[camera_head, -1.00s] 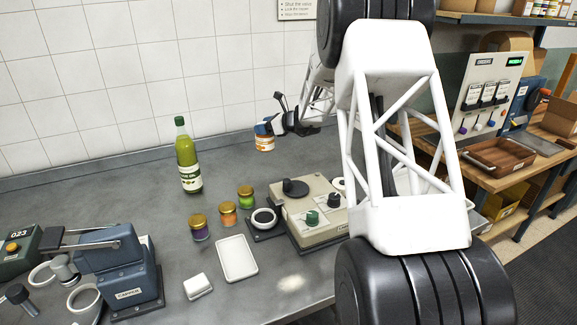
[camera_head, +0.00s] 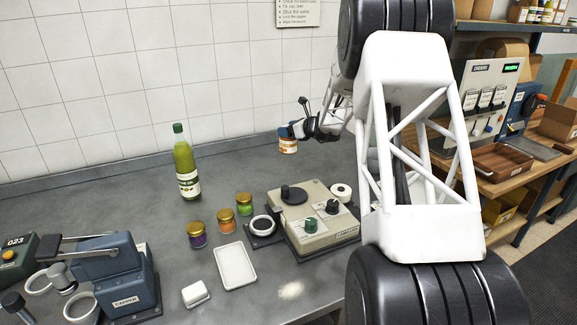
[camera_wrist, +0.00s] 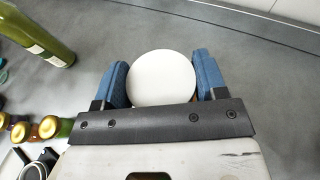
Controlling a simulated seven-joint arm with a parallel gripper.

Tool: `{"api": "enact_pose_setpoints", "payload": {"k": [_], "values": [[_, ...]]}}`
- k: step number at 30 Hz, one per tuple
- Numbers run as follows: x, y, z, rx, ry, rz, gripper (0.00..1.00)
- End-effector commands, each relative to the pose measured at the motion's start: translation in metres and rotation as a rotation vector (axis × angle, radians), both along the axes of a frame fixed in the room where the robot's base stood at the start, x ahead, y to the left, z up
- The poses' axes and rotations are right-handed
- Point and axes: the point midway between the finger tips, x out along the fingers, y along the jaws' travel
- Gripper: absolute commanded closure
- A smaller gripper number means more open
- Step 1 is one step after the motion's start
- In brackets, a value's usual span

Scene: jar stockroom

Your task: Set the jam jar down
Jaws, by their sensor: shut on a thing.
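The jam jar, with an orange and white label (camera_head: 288,146), is held between the blue fingers of my gripper (camera_head: 285,132) near the back of the grey bench. In the wrist view its round white lid (camera_wrist: 161,77) sits between the two blue fingers of my gripper (camera_wrist: 163,80), one on each side. The jar looks upright. Its lower part is hidden from the wrist camera, and I cannot tell whether its base touches the bench.
A green bottle (camera_head: 186,165) stands left of the jar. Small jars with gold lids (camera_head: 225,216), a white tray (camera_head: 236,266) and a beige labelling machine (camera_head: 312,222) stand nearer the front. Bench around the held jar is bare; the tiled wall (camera_head: 120,90) is behind.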

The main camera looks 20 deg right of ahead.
Motion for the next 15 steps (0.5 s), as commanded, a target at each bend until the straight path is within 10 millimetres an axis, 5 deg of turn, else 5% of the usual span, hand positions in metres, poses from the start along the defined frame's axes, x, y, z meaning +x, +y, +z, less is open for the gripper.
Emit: {"api": "enact_pose_setpoints", "payload": {"k": [15], "values": [[0.0, 0.0, -0.055, 0.0, -0.001, 0.0, 0.81]]}}
